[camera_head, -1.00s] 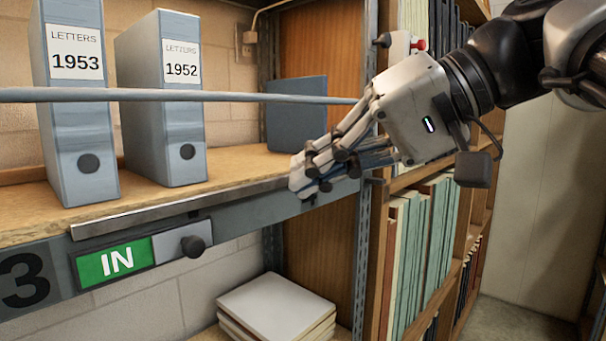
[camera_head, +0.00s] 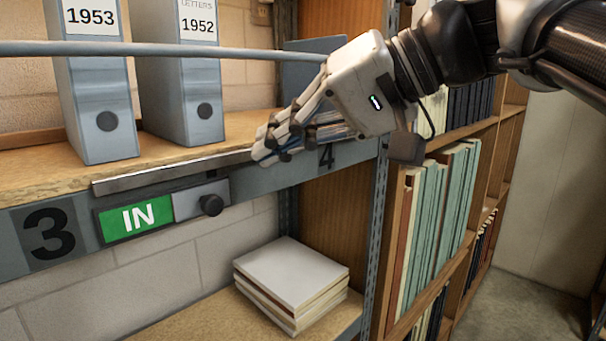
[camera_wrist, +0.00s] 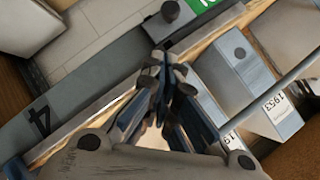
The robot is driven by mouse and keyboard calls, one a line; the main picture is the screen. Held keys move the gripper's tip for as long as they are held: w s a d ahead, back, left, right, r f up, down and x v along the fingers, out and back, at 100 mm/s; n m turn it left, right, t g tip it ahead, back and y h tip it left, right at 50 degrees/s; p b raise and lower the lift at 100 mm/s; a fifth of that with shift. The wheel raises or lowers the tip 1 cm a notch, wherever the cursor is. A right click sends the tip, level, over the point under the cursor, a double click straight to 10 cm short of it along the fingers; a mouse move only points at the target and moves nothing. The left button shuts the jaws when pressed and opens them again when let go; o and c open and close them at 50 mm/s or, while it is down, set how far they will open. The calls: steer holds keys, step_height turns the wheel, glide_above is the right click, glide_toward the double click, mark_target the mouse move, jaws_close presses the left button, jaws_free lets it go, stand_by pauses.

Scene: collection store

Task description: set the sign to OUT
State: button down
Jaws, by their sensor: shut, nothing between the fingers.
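The sign (camera_head: 138,218) is on the front edge of the upper shelf, to the right of a black number 3. Its green part reads IN. A grey sliding cover (camera_head: 187,202) with a dark round knob (camera_head: 211,205) sits to the right of the green part. My gripper (camera_head: 262,150) is shut and empty, above and to the right of the knob, apart from it, by the shelf's front edge. In the wrist view the closed fingertips (camera_wrist: 172,70) point toward the knob (camera_wrist: 170,11), and a bit of the green part (camera_wrist: 203,4) shows at the top edge.
Two grey binders, 1953 (camera_head: 100,90) and 1952 (camera_head: 185,85), stand on the upper shelf (camera_head: 60,180). A thin bar (camera_head: 150,49) crosses in front of them. White books (camera_head: 292,275) lie stacked on the lower shelf. A bookcase (camera_head: 395,290) stands at right.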

mark_target(217, 186)
steer(key=a+f, duration=0.1)
steer(key=s+a+f, duration=0.1)
steer(key=a+f, duration=0.1)
steer(key=shift+a+f+b, duration=0.2)
steer(key=shift+a+b, duration=0.1)
steer(key=shift+b, duration=0.05)
steer(key=shift+s+a+f, duration=0.1)
steer(key=shift+s, duration=0.1)
steer(key=shift+w+f, duration=0.1)
steer(key=shift+f, duration=0.05)
